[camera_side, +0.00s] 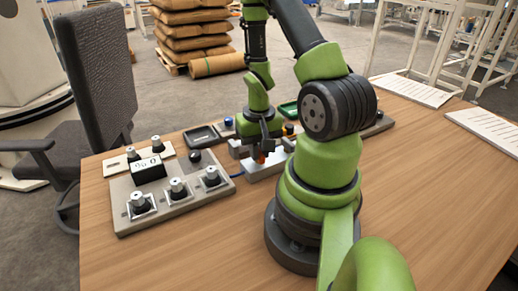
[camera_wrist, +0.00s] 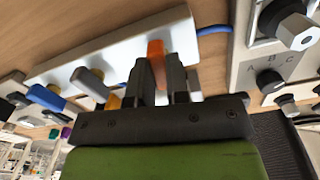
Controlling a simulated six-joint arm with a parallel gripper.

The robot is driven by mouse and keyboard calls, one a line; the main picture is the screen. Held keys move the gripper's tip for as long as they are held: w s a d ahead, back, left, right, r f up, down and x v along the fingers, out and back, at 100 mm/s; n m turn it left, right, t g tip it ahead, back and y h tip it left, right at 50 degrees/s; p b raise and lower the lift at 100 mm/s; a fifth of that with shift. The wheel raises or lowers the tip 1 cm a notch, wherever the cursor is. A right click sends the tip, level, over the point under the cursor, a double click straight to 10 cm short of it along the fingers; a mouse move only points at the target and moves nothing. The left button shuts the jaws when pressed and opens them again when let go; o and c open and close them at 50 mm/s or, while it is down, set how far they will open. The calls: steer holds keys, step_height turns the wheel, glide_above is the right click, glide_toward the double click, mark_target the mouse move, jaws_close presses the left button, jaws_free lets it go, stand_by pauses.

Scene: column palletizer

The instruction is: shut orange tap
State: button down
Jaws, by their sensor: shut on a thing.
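The orange tap (camera_wrist: 156,49) sits on a pale block (camera_wrist: 110,42) in the wrist view. My gripper (camera_wrist: 159,68) is shut on its orange handle, with a dark finger on either side. In the side view a small bit of the orange tap (camera_side: 260,158) shows below my gripper (camera_side: 262,150), over the pale block (camera_side: 258,172). The fingers hide most of the tap, and I cannot tell how far its handle is turned.
A control panel with several knobs (camera_side: 178,188) stands left of the block. A dark tray (camera_side: 201,136) lies behind. The table front (camera_side: 190,255) is clear.

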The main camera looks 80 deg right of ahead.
steer(key=shift+n, duration=0.9)
steer(key=c, duration=1.1)
jaws_free()
step_height(320, 180, up, 10)
